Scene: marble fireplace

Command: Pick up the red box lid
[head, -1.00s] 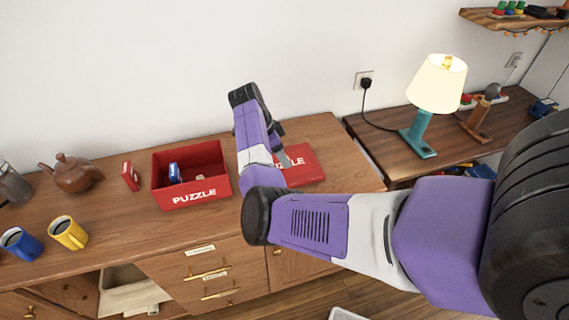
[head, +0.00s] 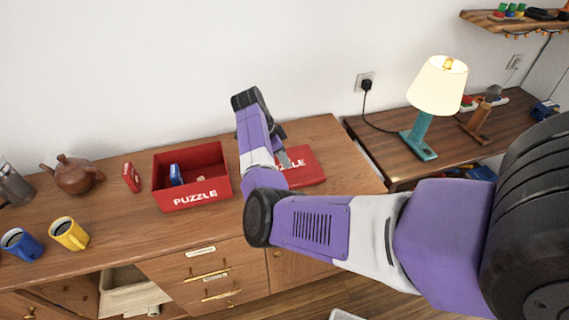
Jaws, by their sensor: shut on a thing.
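The red box lid (head: 308,170) lies flat, or nearly so, on the wooden dresser, to the right of the open red puzzle box (head: 192,182). White lettering shows on the lid, partly covered by my arm. My gripper (head: 284,160) is at the lid's upper left part and is shut on it. My arm hides the lid's left side and most of the fingers. I cannot tell whether the lid touches the dresser top.
A lit lamp (head: 437,85) stands on the right side table. The wall is close behind.

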